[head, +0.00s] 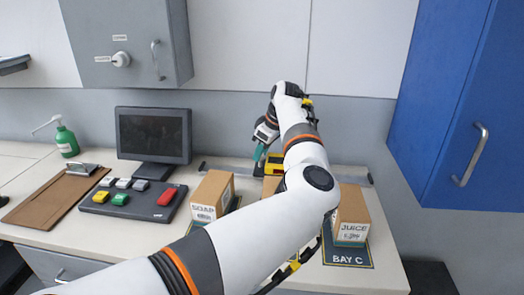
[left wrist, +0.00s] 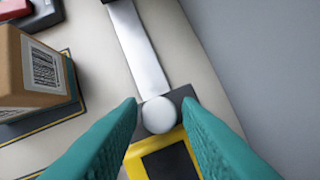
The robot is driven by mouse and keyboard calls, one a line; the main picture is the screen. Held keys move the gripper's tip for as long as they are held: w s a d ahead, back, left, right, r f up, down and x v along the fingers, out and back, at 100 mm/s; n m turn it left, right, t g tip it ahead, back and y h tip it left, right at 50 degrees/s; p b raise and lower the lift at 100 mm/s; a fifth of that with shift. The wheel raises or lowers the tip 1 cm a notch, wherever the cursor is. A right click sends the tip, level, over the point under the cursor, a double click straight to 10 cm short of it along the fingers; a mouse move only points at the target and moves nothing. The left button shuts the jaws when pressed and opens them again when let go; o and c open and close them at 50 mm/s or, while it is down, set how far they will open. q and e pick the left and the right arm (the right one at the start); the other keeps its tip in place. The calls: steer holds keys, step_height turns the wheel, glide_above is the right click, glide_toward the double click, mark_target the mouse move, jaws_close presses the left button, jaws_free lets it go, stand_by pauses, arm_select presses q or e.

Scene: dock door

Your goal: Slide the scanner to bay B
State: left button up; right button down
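The scanner (head: 276,158) is a yellow block with a dark face. It sits on a metal rail along the back of the counter, behind the boxes. In the left wrist view the scanner (left wrist: 163,160) has a round white knob (left wrist: 158,115) on a dark carriage. My left gripper (head: 263,156) points down at it. In the left wrist view its teal fingers (left wrist: 161,104) stand on either side of the knob, with a small gap at least on the right. The bay B label is hidden behind my left arm. My right gripper is out of view.
The rail (left wrist: 138,45) runs clear to its left end. A soap box (head: 212,196) and a juice box (head: 351,215) stand in front; a box between them is mostly hidden. The bay C mat (head: 346,258) shows at right. A monitor (head: 153,135) and button panel (head: 133,198) stand left.

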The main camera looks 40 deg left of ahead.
mark_target(276, 162)
arm_select(q)
steer(key=b+v, duration=0.2)
steer(key=v, duration=1)
steer(key=shift+w, duration=0.1)
